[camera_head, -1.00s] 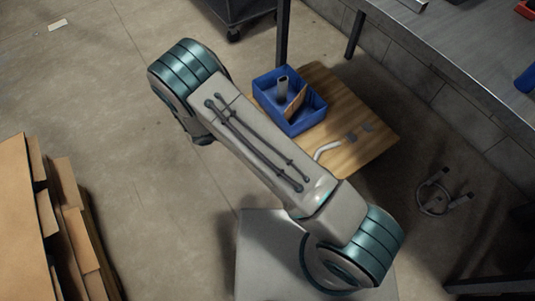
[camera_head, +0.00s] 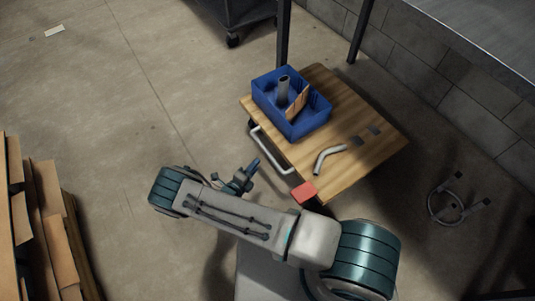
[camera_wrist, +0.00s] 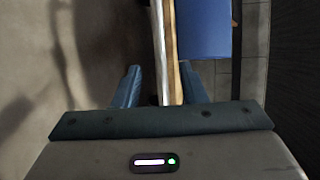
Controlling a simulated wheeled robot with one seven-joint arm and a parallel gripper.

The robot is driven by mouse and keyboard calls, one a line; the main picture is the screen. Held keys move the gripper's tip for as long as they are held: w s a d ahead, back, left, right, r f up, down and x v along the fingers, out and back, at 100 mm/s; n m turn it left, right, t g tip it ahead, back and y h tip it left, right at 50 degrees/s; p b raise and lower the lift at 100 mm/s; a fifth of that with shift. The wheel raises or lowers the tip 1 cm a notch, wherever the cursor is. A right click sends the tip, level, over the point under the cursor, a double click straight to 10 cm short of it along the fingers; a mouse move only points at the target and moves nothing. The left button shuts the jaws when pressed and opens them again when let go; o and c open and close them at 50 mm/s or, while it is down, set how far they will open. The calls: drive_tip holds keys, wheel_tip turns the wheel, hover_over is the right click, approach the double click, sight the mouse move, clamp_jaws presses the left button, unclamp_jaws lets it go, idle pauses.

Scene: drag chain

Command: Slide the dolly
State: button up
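The dolly (camera_head: 350,108) is a low wooden platform at the centre right in the head view. A white bar handle (camera_head: 268,150) runs along its left edge. My gripper (camera_head: 251,170) is just left of the handle, and a small gap seems to show between them. In the wrist view my gripper (camera_wrist: 160,88) has its two blue fingers apart. A pale strip (camera_wrist: 158,45), which looks like the handle, and the wooden platform edge (camera_wrist: 171,60) run between the fingers in that picture. I cannot tell their depth relative to the fingertips.
A blue bin (camera_head: 305,125) holding a grey tube and brown pieces sits on the dolly. A bent pale pipe (camera_head: 328,157) and a red block (camera_head: 304,192) show near its front edge. Cardboard boxes (camera_head: 40,215) stand left. A metal table (camera_head: 480,40) is right.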

sight(267, 151)
drive_tip(key=b+x, duration=0.2)
drive_tip(key=x, duration=0.8)
drive_tip(key=shift+c, duration=0.4)
clamp_jaws()
